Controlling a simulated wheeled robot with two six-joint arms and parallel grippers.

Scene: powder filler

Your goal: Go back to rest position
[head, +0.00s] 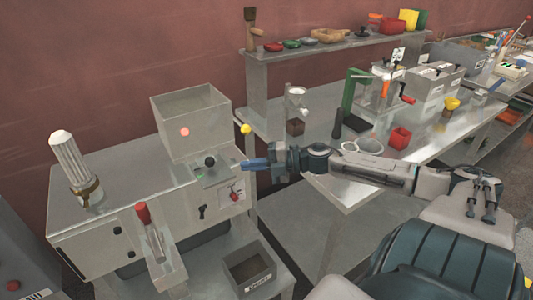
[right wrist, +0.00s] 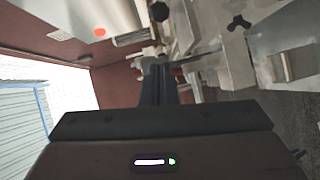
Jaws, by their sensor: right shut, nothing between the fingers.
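My right gripper (head: 256,164) reaches in from the right in the head view. Its blue fingers are shut with nothing between them. The fingertips are close to the control panel of the powder filler machine (head: 110,215), near a black knob (head: 210,161); I cannot tell whether they touch it. In the right wrist view the shut fingers (right wrist: 158,82) point away from the camera. My left gripper is not in view.
An open hopper (head: 190,112) tops the machine. A grey bin (head: 249,266) stands low in front. A metal table (head: 450,138) on the right holds a green press (head: 350,92), a red cup (head: 400,138) and boxes. A shelf (head: 330,46) runs along the wall.

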